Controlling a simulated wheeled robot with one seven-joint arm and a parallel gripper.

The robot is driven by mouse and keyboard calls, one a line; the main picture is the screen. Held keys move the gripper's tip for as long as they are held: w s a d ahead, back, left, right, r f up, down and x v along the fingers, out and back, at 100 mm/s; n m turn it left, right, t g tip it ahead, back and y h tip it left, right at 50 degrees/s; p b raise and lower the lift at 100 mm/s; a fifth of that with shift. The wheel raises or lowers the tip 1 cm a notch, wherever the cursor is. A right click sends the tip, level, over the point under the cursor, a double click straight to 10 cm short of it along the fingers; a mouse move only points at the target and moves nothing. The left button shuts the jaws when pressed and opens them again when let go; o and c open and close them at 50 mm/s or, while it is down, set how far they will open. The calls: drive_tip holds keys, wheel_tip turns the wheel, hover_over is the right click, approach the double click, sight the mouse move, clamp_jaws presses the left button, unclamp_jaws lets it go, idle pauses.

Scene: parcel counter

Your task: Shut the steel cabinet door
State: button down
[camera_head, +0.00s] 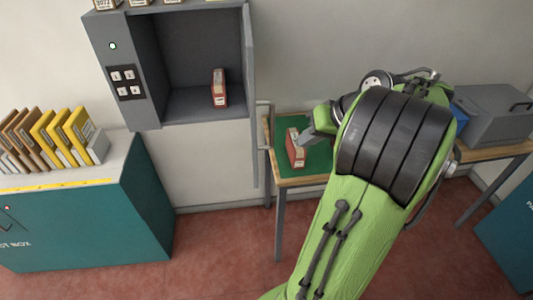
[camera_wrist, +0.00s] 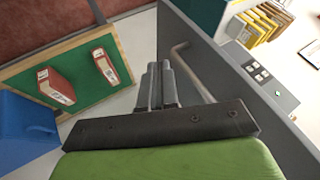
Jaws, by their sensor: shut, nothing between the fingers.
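The grey steel cabinet (camera_head: 150,75) is open in the head view, with a red and white parcel (camera_head: 219,88) inside. Its door (camera_head: 251,100) stands swung out, seen nearly edge-on at the right of the opening. In the wrist view the door is the long grey panel (camera_wrist: 235,75), with a bent bar handle (camera_wrist: 181,52). My gripper (camera_wrist: 158,68) is shut and empty, beside the handle on the outer side of the door. Whether it touches handle or door I cannot tell. In the head view my gripper (camera_head: 305,138) is partly hidden by my arm.
A wooden table with a green mat (camera_head: 318,160) stands right of the door, bearing red parcels (camera_head: 295,148). A grey case (camera_head: 495,115) and a blue bin (camera_wrist: 25,125) are beyond. A teal counter (camera_head: 90,220) with yellow and brown folders (camera_head: 60,130) stands at left.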

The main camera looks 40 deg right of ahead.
drive_tip(key=w+a+f+b, duration=0.3)
drive_tip(key=w+a+f, duration=0.1)
drive_tip(key=w+f, duration=0.3)
drive_tip(key=shift+w+a+f+b, duration=0.3)
drive_tip(key=shift+w+a+b, duration=0.1)
drive_tip(key=shift+w, duration=0.25)
drive_tip(key=shift+a, duration=0.1)
